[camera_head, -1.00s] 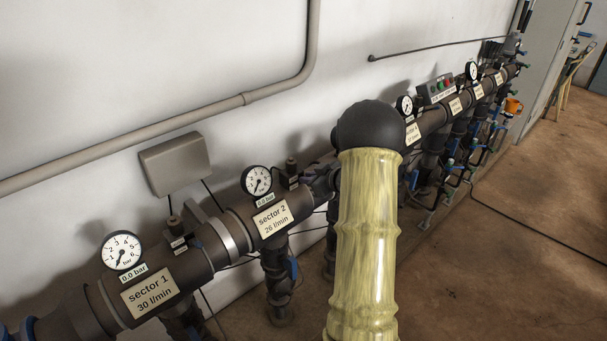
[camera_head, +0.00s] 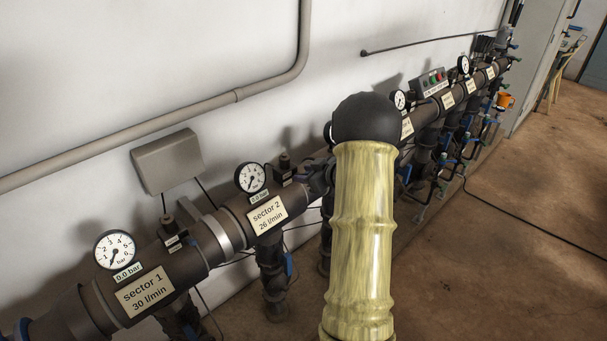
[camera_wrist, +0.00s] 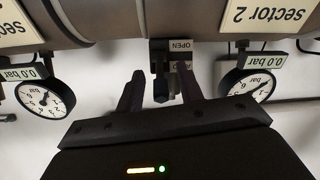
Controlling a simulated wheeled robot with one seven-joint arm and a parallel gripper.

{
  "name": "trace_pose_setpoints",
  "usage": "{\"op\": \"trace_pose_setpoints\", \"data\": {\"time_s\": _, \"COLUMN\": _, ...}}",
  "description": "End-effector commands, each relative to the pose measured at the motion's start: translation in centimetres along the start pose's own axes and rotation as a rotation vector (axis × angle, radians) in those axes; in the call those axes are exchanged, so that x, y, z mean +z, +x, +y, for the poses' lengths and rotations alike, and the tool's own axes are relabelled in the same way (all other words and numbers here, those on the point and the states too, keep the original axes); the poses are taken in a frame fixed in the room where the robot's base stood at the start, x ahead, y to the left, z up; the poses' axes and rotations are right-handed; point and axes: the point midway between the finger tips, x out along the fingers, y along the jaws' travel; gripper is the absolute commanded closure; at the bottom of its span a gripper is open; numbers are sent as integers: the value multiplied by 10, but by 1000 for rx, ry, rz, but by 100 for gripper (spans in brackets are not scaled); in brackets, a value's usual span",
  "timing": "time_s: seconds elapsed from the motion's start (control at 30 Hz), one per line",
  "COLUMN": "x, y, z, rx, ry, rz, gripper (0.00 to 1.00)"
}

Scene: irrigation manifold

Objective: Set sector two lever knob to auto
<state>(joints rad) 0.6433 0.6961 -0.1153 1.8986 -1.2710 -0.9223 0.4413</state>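The sector two lever knob is a small dark lever on a dark block (camera_wrist: 160,55) with an "OPEN" label (camera_wrist: 180,45) in the wrist view, which is upside down. A second label beside it is partly hidden. My gripper (camera_wrist: 161,74) is open, its two dark fingers on either side of the lever. I cannot tell whether they touch it. In the head view the sector 2 plate (camera_head: 267,214) reads 26 l/min, and its dark knob block (camera_head: 285,168) stands right of the sector 2 gauge (camera_head: 250,178).
The dark manifold pipe (camera_head: 233,222) runs along the white wall. The sector 1 plate (camera_head: 145,291) and gauge (camera_head: 115,249) are at the lower left. A grey box (camera_head: 166,160) hangs above. In the wrist view, gauges flank my fingers. The brown floor at right is mostly clear.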

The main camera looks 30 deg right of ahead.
Motion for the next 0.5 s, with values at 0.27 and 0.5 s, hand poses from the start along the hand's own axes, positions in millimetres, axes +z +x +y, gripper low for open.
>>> {"op": "trace_pose_setpoints", "data": {"time_s": 0.27, "x": 0, "y": -53, "z": 1, "rx": 4, "ry": 1, "rz": -1, "gripper": 63}}
{"op": "trace_pose_setpoints", "data": {"time_s": 0.5, "x": 0, "y": -101, "z": 1, "rx": 4, "ry": 0, "rz": -1, "gripper": 63}}
